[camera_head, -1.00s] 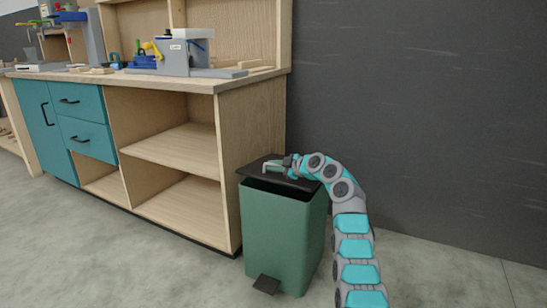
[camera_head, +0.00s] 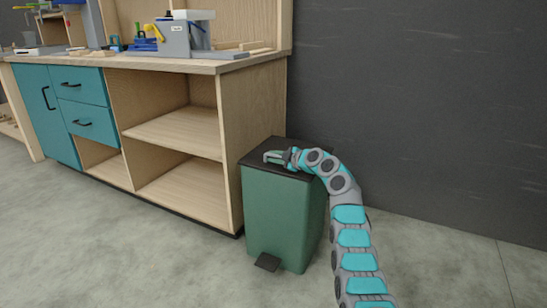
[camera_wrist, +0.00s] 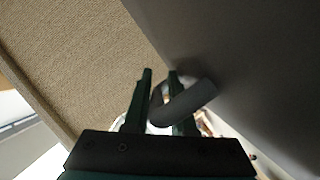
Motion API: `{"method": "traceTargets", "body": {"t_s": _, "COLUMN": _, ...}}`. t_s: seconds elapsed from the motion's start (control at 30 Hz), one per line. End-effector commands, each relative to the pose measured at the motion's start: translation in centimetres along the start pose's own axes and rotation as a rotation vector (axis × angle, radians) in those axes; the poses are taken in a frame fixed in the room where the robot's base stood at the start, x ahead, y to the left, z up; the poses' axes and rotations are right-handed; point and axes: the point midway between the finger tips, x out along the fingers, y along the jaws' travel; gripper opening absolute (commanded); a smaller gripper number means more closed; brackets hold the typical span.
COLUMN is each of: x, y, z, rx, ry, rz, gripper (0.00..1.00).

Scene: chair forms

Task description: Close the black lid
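The black lid (camera_head: 272,149) lies flat on top of the green bin (camera_head: 277,215) in the head view, with no dark gap visible under its front edge. My gripper (camera_head: 270,156) is over the lid's top, reaching in from the right, and appears to touch or nearly touch it. In the wrist view, my gripper's two dark fingers (camera_wrist: 160,78) are spread with a gap between them. A grey curved bar (camera_wrist: 190,103) crosses by the right finger; I cannot tell what it belongs to. My gripper and arm hide part of the lid's right side.
A wooden workbench (camera_head: 255,150) with teal drawers stands directly left of the bin, with tools on top. A dark wall (camera_head: 430,110) is behind. A black pedal (camera_head: 267,262) sits at the bin's foot. The grey floor in front is clear.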

Motion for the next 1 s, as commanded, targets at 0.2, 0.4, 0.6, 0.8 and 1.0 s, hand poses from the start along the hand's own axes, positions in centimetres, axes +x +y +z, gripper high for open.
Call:
{"method": "traceTargets", "body": {"t_s": 0.2, "x": 0.0, "y": -0.1, "z": 0.1, "rx": 0.000, "ry": -0.002, "rz": -0.002, "gripper": 0.30}}
{"method": "traceTargets", "body": {"t_s": 0.4, "x": -0.7, "y": 0.0, "z": 0.1, "rx": -0.002, "ry": 0.000, "rz": 0.001, "gripper": 0.30}}
{"method": "traceTargets", "body": {"t_s": 0.6, "x": -2.2, "y": -0.1, "z": 0.2, "rx": -0.002, "ry": -0.001, "rz": 0.000, "gripper": 0.30}}
{"method": "traceTargets", "body": {"t_s": 0.8, "x": -4.6, "y": -0.1, "z": 0.2, "rx": -0.002, "ry": 0.000, "rz": 0.001, "gripper": 0.30}}
{"method": "traceTargets", "body": {"t_s": 1.0, "x": -6.1, "y": -0.1, "z": 0.3, "rx": 0.001, "ry": 0.000, "rz": 0.002, "gripper": 0.30}}
